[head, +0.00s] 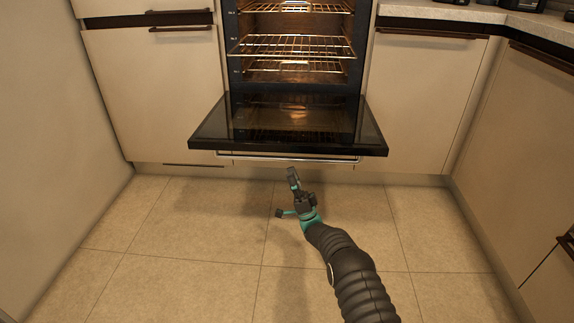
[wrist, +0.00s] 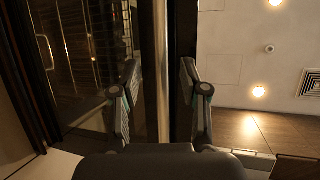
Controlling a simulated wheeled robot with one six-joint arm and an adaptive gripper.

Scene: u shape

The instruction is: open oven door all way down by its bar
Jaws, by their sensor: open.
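The oven door (head: 250,128) is a black glass panel, folded down and out so that it looks about level in the head view; its exact angle is hard to tell. Its silver bar (head: 250,158) runs along under the front edge. My gripper (head: 292,172) is below the door's front edge, near the middle of the bar. In the wrist view the bar (wrist: 163,85) stands upright in the picture between the two open fingers of my gripper (wrist: 160,80). I see no clear contact, and the dark door glass (wrist: 85,60) shows at the left.
The oven cavity (head: 292,60) is lit, with wire racks (head: 292,46) inside. Cream cabinets stand left (head: 160,90) and right (head: 420,95), with another run (head: 510,140) along the right side. The tiled floor (head: 200,240) in front is clear.

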